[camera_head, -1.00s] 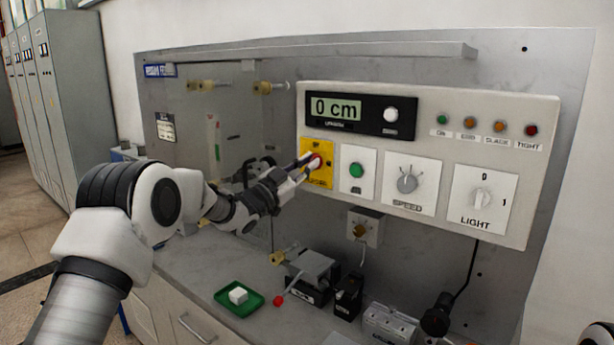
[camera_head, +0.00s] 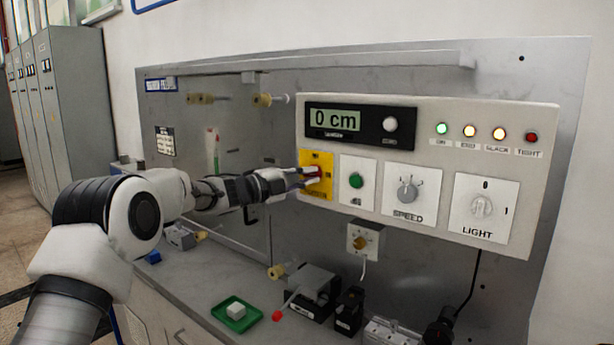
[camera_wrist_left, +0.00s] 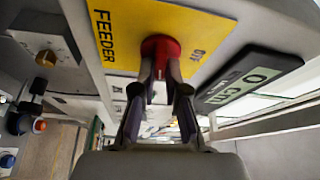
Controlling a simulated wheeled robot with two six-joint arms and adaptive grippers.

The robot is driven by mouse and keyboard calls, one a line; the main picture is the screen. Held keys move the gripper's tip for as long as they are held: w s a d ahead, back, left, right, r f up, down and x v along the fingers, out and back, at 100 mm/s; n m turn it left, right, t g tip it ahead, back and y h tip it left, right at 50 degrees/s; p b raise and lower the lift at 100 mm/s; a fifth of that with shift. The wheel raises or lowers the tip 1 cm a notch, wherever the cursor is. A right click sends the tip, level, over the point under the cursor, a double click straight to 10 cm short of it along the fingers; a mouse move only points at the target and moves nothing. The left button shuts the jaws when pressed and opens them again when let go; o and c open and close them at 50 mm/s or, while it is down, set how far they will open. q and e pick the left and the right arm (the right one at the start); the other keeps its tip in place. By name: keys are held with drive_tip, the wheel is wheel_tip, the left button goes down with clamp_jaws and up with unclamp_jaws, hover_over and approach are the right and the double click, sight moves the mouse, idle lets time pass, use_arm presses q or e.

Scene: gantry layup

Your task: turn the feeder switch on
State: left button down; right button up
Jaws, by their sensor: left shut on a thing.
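The feeder switch is a red knob (camera_wrist_left: 160,47) on a yellow plate (camera_head: 318,188) at the left end of the control panel. The plate (camera_wrist_left: 130,22) reads FEEDER in the left wrist view. My left gripper (camera_head: 311,175) reaches in from the left and is shut on the red knob. Its two fingers (camera_wrist_left: 160,80) lie on either side of the knob in the left wrist view. The green indicator lamp (camera_head: 442,128) at the left of the lamp row is lit, and so are the two amber lamps (camera_head: 469,131). My right gripper is not in view.
The display (camera_head: 336,120) reads 0 cm. A green button (camera_head: 356,181), the SPEED knob (camera_head: 407,190) and the LIGHT knob (camera_head: 481,206) sit right of the plate. A green tray (camera_head: 222,311) with a white block and a small device (camera_head: 318,282) stand on the counter below.

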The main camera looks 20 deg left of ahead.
use_arm(q)
drive_tip(key=shift+m+g+y, duration=0.3)
drive_tip(key=shift+m, duration=0.7)
drive_tip(key=c, duration=1.2)
unclamp_jaws()
drive_tip(key=v, duration=1.2)
drive_tip(key=shift+w, duration=0.1)
drive_tip(key=shift+a+f, duration=0.1)
